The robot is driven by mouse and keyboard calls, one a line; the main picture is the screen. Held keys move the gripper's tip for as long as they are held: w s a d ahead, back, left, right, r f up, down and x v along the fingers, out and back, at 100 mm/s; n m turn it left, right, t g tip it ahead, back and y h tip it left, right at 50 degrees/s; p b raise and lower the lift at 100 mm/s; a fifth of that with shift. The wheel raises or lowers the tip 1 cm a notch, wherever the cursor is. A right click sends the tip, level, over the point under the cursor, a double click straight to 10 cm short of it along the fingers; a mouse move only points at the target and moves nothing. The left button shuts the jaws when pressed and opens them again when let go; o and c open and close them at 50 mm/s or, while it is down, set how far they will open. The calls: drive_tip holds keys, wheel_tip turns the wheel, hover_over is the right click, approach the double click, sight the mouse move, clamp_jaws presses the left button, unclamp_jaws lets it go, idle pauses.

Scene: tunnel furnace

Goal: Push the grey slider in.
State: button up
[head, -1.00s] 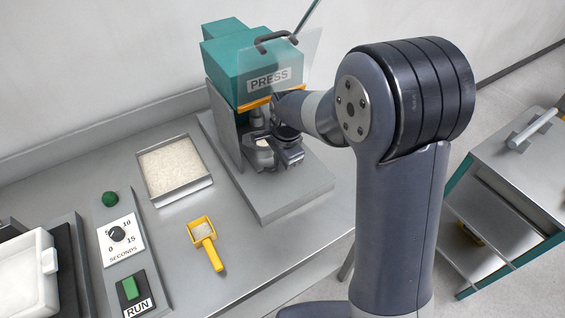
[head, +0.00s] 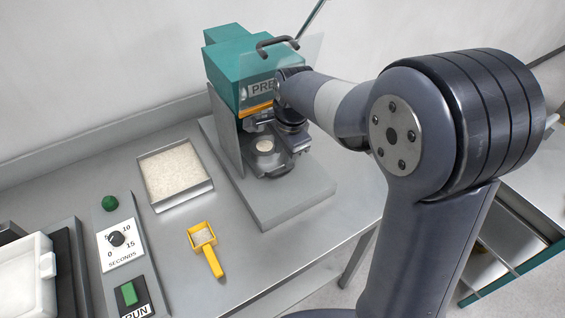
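The grey slider (head: 267,160) sits low in the front opening of the teal press (head: 236,72). A round pale patch, like powder in a cup (head: 264,146), shows on top of it. My gripper (head: 287,143) is at the press opening, at the right of the slider and close to it. My wrist and the press head partly cover this spot. I cannot tell whether the fingers touch the slider or how far apart they are.
A tray of white grains (head: 147,186) and a yellow scoop (head: 206,249) lie left of the press. A control panel with a dial (head: 117,238) and a green RUN button (head: 129,293) is further left. A clear guard (head: 307,58) with a handle tops the press.

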drive_tip(key=r, duration=0.4)
drive_tip(key=shift+s+d, duration=0.2)
drive_tip(key=shift+s, duration=0.1)
drive_tip(key=shift+f+b, duration=0.65)
drive_tip(key=shift+b, duration=0.45)
drive_tip(key=c, duration=0.5)
drive_tip(key=f+t+y+b, duration=0.1)
drive_tip(key=b, duration=0.3)
drive_tip(key=shift+s+f+t, duration=0.1)
drive_tip(key=shift+f+t, duration=0.2)
drive_tip(key=shift+f, duration=0.1)
clamp_jaws()
drive_tip(key=f+t+y+b, duration=0.1)
drive_tip(key=b, duration=0.3)
drive_tip(key=s+d+f+t+y+b, duration=0.1)
drive_tip(key=t+b, duration=0.1)
drive_tip(key=b, duration=0.2)
drive_tip(key=t+y+b, duration=0.1)
drive_tip(key=b, duration=0.3)
drive_tip(key=shift+s+d+f+t, duration=0.2)
drive_tip(key=shift+f+t, duration=0.1)
drive_tip(key=shift+f, duration=0.1)
